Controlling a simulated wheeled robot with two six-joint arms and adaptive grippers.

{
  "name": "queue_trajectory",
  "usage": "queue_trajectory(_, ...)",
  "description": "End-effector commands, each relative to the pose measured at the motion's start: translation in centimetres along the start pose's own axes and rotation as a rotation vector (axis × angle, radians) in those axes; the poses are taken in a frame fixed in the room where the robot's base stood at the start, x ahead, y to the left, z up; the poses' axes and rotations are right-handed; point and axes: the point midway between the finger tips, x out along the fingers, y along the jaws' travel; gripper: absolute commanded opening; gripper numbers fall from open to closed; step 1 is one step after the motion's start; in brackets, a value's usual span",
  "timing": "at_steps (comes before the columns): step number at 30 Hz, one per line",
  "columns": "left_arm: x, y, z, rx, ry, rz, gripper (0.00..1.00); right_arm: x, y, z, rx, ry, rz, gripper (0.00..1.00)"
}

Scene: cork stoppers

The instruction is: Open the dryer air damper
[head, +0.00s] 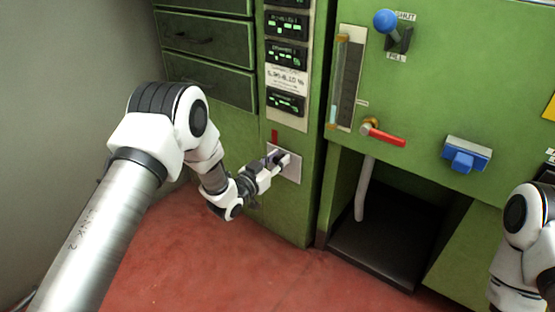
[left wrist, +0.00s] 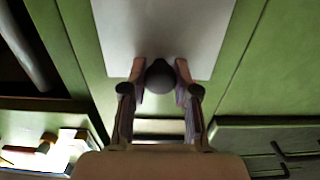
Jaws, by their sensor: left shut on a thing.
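A pale metal plate (head: 293,174) is set low on the narrow green panel of the cabinet, below the display strip. It also shows in the left wrist view (left wrist: 160,25). A dark round knob (left wrist: 160,76) stands in front of the plate; I take it to be the damper's handle. My left gripper (head: 279,158) is at this plate, and in the left wrist view its two fingers (left wrist: 160,80) are closed on the knob from both sides. In the head view the gripper hides the knob. My right gripper is out of view; only part of my right arm shows.
A red-handled valve (head: 386,136), a blue-knobbed lever (head: 387,22) marked SHUT and FILL, and a blue block (head: 463,158) are on the cabinet to the right. An open dark recess (head: 390,235) lies below them. Green drawers (head: 205,40) are at upper left. The red floor is clear.

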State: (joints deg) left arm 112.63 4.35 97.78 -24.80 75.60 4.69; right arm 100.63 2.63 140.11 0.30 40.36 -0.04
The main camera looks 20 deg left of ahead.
Motion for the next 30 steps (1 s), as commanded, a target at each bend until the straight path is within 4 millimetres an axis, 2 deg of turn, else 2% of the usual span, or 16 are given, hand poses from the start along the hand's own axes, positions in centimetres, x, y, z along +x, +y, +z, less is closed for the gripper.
queue_trajectory(1, 0.1, -0.1, -2.2, 0.002, 0.006, 0.000, 0.00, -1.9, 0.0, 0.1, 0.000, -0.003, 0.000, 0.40)
queue_trajectory(7, 0.1, -0.1, -6.0, 0.002, 0.008, 0.000, 0.00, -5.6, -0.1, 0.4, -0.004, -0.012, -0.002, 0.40)
queue_trajectory(18, 0.1, -0.1, -6.1, 0.002, 0.008, 0.000, 0.00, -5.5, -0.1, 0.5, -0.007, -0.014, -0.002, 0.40)
queue_trajectory(19, 0.1, -0.1, -6.1, 0.002, 0.008, 0.000, 0.36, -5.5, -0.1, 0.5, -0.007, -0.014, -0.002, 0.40)
queue_trajectory(21, 0.1, -0.1, -6.1, 0.002, 0.008, 0.000, 0.54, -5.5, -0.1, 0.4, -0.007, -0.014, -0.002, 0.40)
queue_trajectory(30, -0.1, -0.1, -6.0, 0.001, 0.005, 0.000, 0.54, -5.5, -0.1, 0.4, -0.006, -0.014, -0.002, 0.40)
